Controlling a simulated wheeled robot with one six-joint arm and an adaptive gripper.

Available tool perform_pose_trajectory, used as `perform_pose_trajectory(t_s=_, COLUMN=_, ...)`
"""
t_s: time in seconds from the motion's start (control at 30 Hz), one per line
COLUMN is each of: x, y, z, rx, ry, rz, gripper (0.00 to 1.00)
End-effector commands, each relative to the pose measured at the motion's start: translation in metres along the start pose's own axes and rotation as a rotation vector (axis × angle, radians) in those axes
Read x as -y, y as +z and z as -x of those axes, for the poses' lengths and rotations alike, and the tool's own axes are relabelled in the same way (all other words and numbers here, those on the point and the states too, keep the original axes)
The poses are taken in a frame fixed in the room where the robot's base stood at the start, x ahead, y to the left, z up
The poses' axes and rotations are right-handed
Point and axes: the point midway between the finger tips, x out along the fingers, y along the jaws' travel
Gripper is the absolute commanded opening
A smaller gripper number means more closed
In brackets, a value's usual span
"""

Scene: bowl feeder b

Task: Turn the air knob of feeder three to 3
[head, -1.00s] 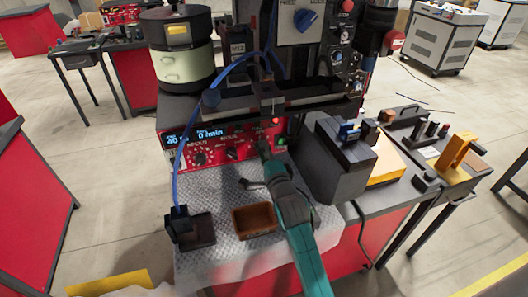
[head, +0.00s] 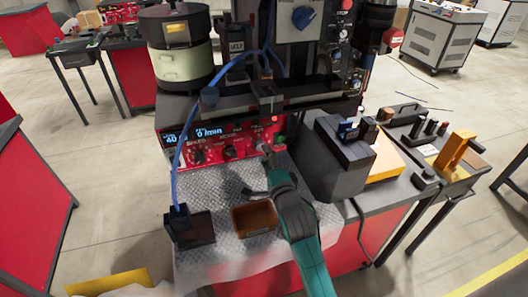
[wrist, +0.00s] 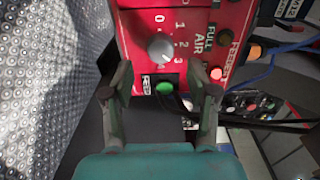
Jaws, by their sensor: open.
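The red feeder panel (head: 215,146) stands at the back of the dimpled metal plate. In the wrist view, the grey air knob (wrist: 160,50) sits on the panel beside the printed word AIR and a number scale. I cannot tell for sure which number its pointer is at. My gripper (wrist: 162,93) is open, its two fingers apart and empty. The knob lies ahead of the gap between the fingertips and is not touched. In the head view, my gripper (head: 266,156) is in front of the panel's right part, where it hides the air knob in part.
A green button (wrist: 165,88) is close to the knob, between the fingertips in the wrist view. A red light (wrist: 216,73) is beside it. A dark grey block (head: 335,160) stands right of my gripper. A brown tray (head: 254,219) lies on the plate, left of my arm.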

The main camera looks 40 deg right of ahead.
Motion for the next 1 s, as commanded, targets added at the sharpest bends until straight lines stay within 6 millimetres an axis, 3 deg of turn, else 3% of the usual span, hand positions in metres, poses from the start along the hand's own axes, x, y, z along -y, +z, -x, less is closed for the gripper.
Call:
perform_pose_trajectory(t_s=0.2, x=-0.001, y=0.0, z=0.041, rx=0.0, ry=0.002, rz=-0.001, gripper=0.58)
perform_pose_trajectory(t_s=0.43, x=-0.001, y=0.0, z=0.07, rx=0.0, ry=0.001, rz=0.001, gripper=0.58)
perform_pose_trajectory(t_s=0.63, x=0.0, y=0.0, z=0.08, rx=0.0, ry=0.0, rz=0.0, gripper=0.58)
perform_pose_trajectory(t_s=1.0, x=0.0, y=0.0, z=0.08, rx=0.0, ry=0.0, rz=0.0, gripper=0.58)
